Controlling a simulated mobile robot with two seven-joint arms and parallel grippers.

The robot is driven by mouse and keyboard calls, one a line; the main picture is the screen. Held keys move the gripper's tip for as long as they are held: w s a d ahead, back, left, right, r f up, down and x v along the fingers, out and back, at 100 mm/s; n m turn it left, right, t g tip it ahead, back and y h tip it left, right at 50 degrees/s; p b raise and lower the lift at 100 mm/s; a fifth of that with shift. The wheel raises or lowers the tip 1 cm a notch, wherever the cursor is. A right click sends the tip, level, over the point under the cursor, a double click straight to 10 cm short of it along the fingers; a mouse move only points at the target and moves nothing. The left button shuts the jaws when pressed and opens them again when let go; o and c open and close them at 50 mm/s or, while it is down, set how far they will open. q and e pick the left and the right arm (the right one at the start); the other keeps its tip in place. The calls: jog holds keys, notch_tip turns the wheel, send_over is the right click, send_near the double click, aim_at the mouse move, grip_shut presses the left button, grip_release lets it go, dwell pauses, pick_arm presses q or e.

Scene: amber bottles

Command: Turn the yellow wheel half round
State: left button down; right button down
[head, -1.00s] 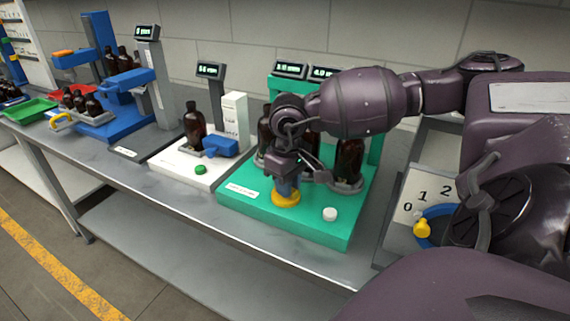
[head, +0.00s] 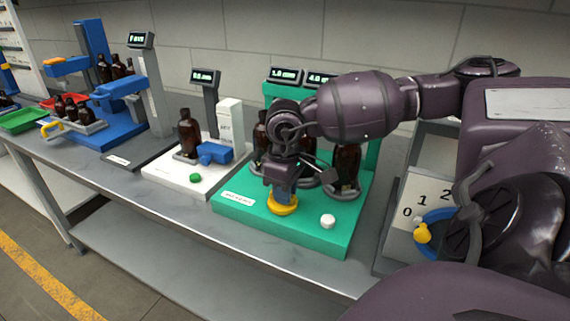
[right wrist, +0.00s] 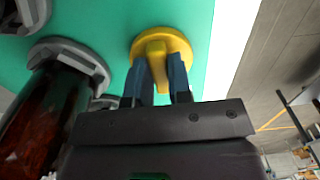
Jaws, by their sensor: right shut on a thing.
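The yellow wheel (head: 283,206) sits on the front of the green station base (head: 318,237). In the right wrist view the yellow wheel (right wrist: 178,43) is round with a raised bar across its middle. My right gripper (head: 284,194) points down over the wheel from above. In the right wrist view its two blue fingers (right wrist: 162,75) are shut on the wheel's raised bar, one on each side. The arm hides part of the station behind it. My left gripper does not show.
Several amber bottles stand behind my gripper on the green station, one bottle (head: 346,165) to its right. A white button (head: 327,221) is right of the wheel. A white station (head: 182,177) with a bottle (head: 189,133) stands to the left. A blue dial (head: 437,222) with a yellow knob is at right.

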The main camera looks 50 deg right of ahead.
jog(key=c, duration=1)
grip_release()
jog(key=shift+c, duration=0.2)
notch_tip(320, 180, up, 11)
jog(key=p, duration=0.1)
jog(key=shift+f, duration=0.1)
